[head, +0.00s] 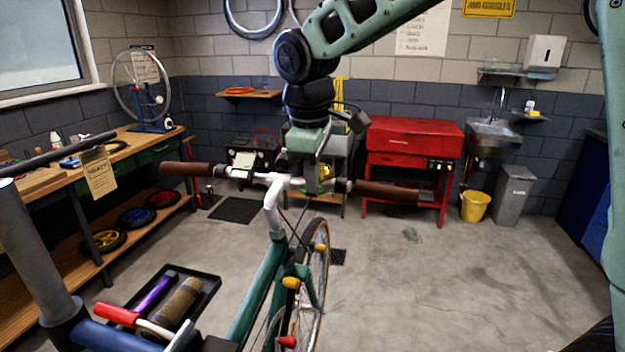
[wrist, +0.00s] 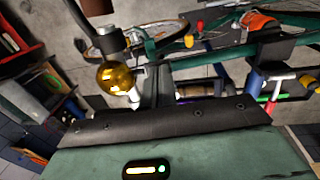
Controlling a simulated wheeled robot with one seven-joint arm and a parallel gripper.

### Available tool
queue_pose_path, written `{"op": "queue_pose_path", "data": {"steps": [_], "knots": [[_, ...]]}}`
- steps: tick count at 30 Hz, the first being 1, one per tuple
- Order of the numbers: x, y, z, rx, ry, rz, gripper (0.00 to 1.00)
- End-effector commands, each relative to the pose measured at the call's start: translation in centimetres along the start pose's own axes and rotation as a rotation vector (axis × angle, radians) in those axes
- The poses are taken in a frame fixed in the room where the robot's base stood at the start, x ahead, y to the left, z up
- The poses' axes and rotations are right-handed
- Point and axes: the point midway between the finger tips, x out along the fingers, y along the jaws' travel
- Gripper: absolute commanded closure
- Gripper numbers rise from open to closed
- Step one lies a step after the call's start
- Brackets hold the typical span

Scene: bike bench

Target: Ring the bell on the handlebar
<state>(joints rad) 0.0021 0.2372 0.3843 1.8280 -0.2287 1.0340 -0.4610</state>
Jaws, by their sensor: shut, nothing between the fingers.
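The handlebar (head: 272,179) crosses the middle of the head view, with a brown grip at each end. The bell is a shiny gold dome (wrist: 116,79) in the wrist view, left of my dark fingers. My gripper (head: 313,186) points down at the handlebar, just right of the stem. It is shut and empty, close beside the bell. I cannot tell whether it touches the bell.
The green bike frame (head: 258,290) runs below the handlebar. A workbench (head: 150,140) stands at the left and a red cabinet (head: 410,150) behind. A black tray (head: 205,285) holding a roll is at the lower left. Open floor lies to the right.

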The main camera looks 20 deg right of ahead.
Motion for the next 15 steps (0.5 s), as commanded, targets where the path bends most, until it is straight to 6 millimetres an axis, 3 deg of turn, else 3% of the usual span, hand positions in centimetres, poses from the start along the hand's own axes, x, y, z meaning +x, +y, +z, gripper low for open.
{"op": "queue_pose_path", "data": {"steps": [6, 15], "knots": [[1.4, -0.8, -0.1, -0.004, 0.002, 0.135, 1.00], [1.4, -0.9, 0.0, -0.001, 0.001, 0.251, 1.00]]}}
